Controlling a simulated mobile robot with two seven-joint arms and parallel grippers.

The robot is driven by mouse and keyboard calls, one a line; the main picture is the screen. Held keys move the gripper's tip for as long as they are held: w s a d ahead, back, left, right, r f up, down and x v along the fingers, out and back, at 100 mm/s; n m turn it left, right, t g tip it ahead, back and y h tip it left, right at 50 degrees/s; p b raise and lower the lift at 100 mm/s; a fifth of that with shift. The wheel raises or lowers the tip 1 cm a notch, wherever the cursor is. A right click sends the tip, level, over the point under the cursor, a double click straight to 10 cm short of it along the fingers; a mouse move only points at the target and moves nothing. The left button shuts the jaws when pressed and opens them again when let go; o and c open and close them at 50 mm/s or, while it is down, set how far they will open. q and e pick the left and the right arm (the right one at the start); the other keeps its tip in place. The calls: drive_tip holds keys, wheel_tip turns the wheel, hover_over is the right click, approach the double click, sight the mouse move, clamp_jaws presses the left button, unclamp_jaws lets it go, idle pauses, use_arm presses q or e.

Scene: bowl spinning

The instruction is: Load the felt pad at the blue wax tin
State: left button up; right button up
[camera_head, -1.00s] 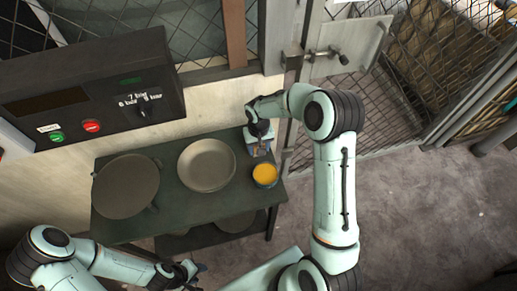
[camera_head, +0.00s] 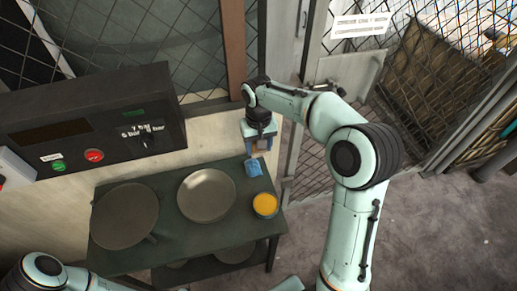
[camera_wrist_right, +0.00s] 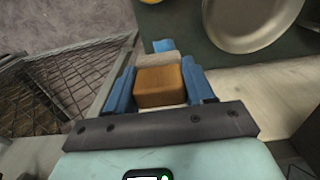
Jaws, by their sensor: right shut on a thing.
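My right gripper (camera_head: 259,146) is shut on a brown block with a pale layer on its far side, the felt pad (camera_wrist_right: 160,86). The blue fingers (camera_wrist_right: 122,90) grip it from both sides in the right wrist view. The pad is held up near the table's back right corner, apart from the tin. The blue wax tin (camera_head: 265,206) is round, with a bluish wall and orange-yellow wax inside. It stands on the table's right side, below the gripper in the head view. In the wrist view only its yellow edge shows at the top. My left gripper is out of view.
A shallow metal bowl (camera_head: 206,196) sits mid-table. A flat round disc (camera_head: 125,216) is at the left. A dark control box (camera_head: 90,118) stands at the back left. A mesh fence (camera_head: 345,140) is behind my right arm.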

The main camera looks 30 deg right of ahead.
drive_tip(key=shift+o, duration=0.5)
drive_tip(key=shift+s+f, duration=0.2)
drive_tip(key=shift+f, duration=0.05)
drive_tip(key=b, duration=0.7)
hover_over(266, 204)
wheel_tip(266, 204, down, 9)
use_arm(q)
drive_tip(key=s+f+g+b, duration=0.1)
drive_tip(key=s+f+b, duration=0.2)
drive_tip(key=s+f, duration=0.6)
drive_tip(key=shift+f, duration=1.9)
use_arm(e)
drive_tip(key=shift+f, duration=3.05)
use_arm(q)
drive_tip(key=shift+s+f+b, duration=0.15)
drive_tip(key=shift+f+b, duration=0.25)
drive_tip(key=shift+b, duration=0.15)
use_arm(e)
drive_tip(key=shift+f, duration=0.6)
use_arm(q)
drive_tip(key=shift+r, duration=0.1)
use_arm(e)
drive_tip(key=shift+r, duration=0.15)
